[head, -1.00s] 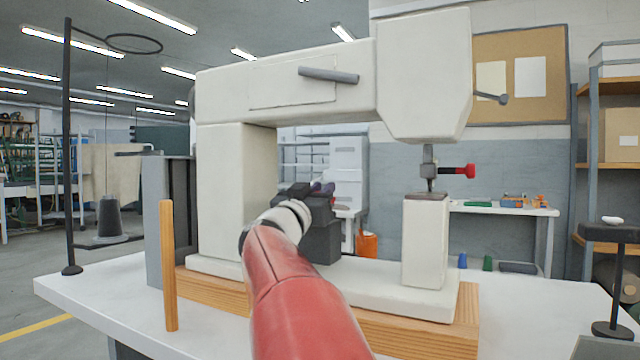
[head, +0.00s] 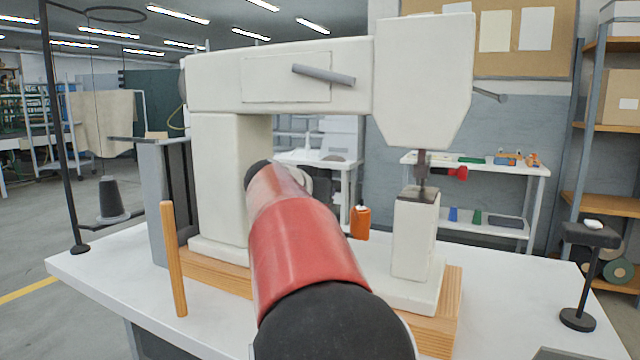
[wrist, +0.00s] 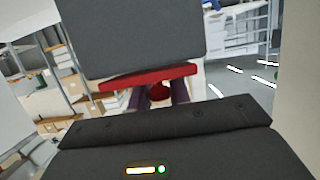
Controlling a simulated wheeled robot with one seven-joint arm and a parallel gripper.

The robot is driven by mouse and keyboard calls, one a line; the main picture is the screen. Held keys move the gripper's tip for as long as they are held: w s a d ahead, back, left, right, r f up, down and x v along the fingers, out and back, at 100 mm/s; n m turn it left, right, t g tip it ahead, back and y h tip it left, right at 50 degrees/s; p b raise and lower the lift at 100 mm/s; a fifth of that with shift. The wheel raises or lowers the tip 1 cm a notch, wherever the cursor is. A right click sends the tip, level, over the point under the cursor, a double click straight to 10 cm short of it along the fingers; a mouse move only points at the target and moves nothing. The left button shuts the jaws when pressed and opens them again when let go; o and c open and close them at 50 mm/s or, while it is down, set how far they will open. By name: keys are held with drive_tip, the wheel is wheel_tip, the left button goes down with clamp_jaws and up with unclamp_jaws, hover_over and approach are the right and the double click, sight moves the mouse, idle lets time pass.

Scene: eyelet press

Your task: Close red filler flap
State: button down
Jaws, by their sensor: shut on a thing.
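In the wrist view the red filler flap (wrist: 120,82) shows as a red strip along the lower edge of a dark grey box (wrist: 130,38). My gripper (wrist: 158,97) is right at it. Its two dark purple fingers stand either side of a round red part (wrist: 158,90), which looks like the flap's knob, and are shut on it. The fingertips are partly hidden under the strip. How far the flap stands open cannot be told.
The white press (head: 285,75) stands on a wooden base (head: 440,325) on a white table (head: 520,310). A wooden post (head: 173,260) rises at the front left. A red-tipped lever (head: 457,173) sits by the press's ram. A small black stand (head: 580,275) is at the right edge.

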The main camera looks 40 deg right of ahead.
drive_tip(key=shift+d+f+g+y, duration=0.1)
drive_tip(key=shift+f+g+y, duration=0.3)
drive_tip(key=shift+y, duration=0.1)
drive_tip(key=c, duration=1.3)
unclamp_jaws()
drive_tip(key=v, duration=0.7)
drive_tip(key=shift+s+a+r, duration=0.1)
drive_tip(key=shift+a+r, duration=0.05)
drive_tip(key=shift+a, duration=0.15)
